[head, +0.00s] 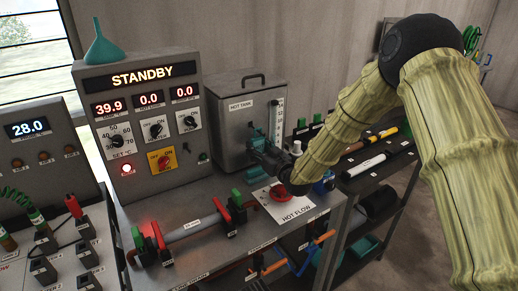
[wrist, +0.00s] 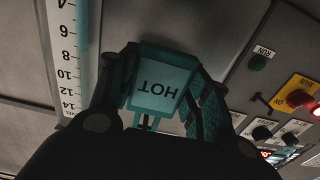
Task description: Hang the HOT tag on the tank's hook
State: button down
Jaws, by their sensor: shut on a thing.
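The HOT tag (wrist: 158,84), a pale plate in a teal frame lettered HOT, sits between the fingers of my gripper (wrist: 165,95) in the wrist view. The lettering is upside down there. In the head view my gripper (head: 262,147) is shut on the tag at the front of the grey hot tank (head: 228,126), beside its level scale (head: 278,118). The scale also shows at left in the wrist view (wrist: 67,50). I cannot make out the hook; the gripper and tag cover part of the tank front. Contact between tag and tank cannot be told.
The control panel (head: 152,128) reading STANDBY, with a teal funnel (head: 103,45) on top, stands left of the tank. A pipe with red and green valves (head: 195,229) and a red HOT FLOW knob (head: 279,192) lie in front. A dark tool shelf (head: 372,172) is at right.

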aim_at(259, 149)
dwell(0.4)
jog(key=c, duration=0.6)
grip_release()
jog(key=shift+v, duration=3.55)
jog(key=v, duration=1.2)
